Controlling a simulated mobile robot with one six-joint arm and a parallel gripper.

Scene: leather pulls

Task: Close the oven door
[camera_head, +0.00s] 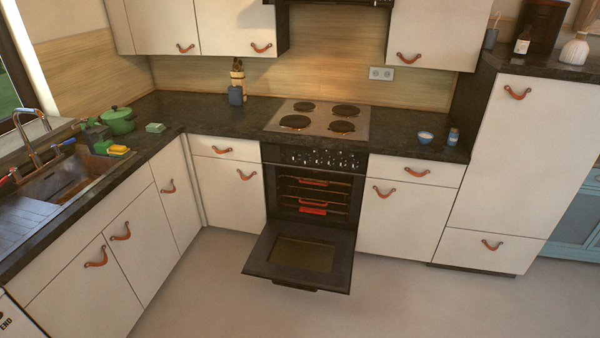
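The oven (315,185) is set into the back row of cabinets, below a cooktop with several black plates. Its door (300,257) is open, folded down and outward over the floor, with its inner side and glass pane facing up. The dark cavity is exposed and shows racks and a red item (313,210) low inside. A row of knobs (318,158) sits above the cavity. The door's handle is not clearly visible. My gripper is not in view.
The grey floor (400,300) in front of the oven is clear. White cabinets with leather pulls stand on both sides, with a sink counter (70,205) along the left and a tall cabinet (515,150) at right. Nothing visible lies on the open door.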

